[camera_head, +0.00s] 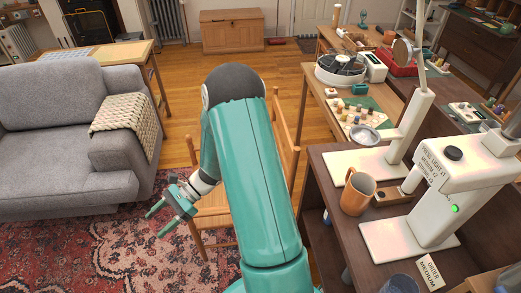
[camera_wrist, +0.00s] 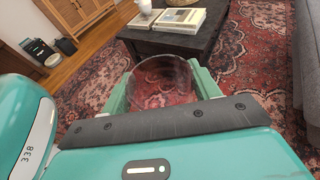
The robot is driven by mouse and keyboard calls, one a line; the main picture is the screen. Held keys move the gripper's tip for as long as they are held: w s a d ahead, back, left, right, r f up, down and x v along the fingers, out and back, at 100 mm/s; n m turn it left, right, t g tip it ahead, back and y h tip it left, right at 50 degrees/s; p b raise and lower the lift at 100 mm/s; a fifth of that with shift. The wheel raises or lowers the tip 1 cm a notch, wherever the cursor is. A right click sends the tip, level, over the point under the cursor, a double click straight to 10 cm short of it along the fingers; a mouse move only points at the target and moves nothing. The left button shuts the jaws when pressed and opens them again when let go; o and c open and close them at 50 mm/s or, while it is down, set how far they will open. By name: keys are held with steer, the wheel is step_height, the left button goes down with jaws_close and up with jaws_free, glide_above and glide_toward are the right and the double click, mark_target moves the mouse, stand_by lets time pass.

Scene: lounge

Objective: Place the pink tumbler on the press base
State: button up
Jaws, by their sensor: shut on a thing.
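My gripper (camera_head: 165,212) hangs low at the left of my arm, over the rug and well away from the desk. In the wrist view, my gripper (camera_wrist: 162,100) is shut on a see-through tumbler (camera_wrist: 163,78) with a round rim; its tint is hard to tell against the red rug. The tumbler is too faint to make out in the head view. A white press with a green light (camera_head: 446,205) stands on the dark desk at the right, and its flat press base (camera_head: 382,243) looks bare.
An orange-brown mug (camera_head: 358,192) stands behind the press base. A second white stand (camera_head: 345,163) is farther back. A card (camera_head: 430,273) and a dark blue cup (camera_head: 402,284) are in front. A wooden chair (camera_head: 283,125) and grey sofa (camera_head: 60,140) flank my arm.

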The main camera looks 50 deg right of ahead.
steer(key=s+d+f+n+g+h, duration=0.1)
steer(key=s+d+n+g+h, duration=0.9)
steer(key=s+d+n+g, duration=0.85)
steer(key=s+d+r+n+t+h, duration=0.1)
steer(key=d+r+n+t+h, duration=0.1)
steer(key=d+r+n+h, duration=0.45)
steer(key=s+d+r+n+t+h, duration=0.15)
steer(key=d+h, duration=0.25)
steer(key=d, duration=0.5)
steer(key=s+d+r+n+t+h, duration=0.1)
steer(key=d+r+n+t+h, duration=0.2)
steer(key=d+h, duration=0.3)
steer(key=shift+y, duration=0.65)
steer(key=s+d, duration=0.2)
steer(key=d, duration=0.1)
steer(key=s+d, duration=0.3)
steer(key=d, duration=0.1)
steer(key=s+d, duration=0.3)
steer(key=d, duration=0.1)
steer(key=shift+d+r, duration=0.1)
steer(key=shift+r, duration=0.15)
steer(key=x, duration=0.5)
steer(key=shift+r, duration=0.25)
steer(key=shift+w+f, duration=0.1)
steer(key=shift+f, duration=0.2)
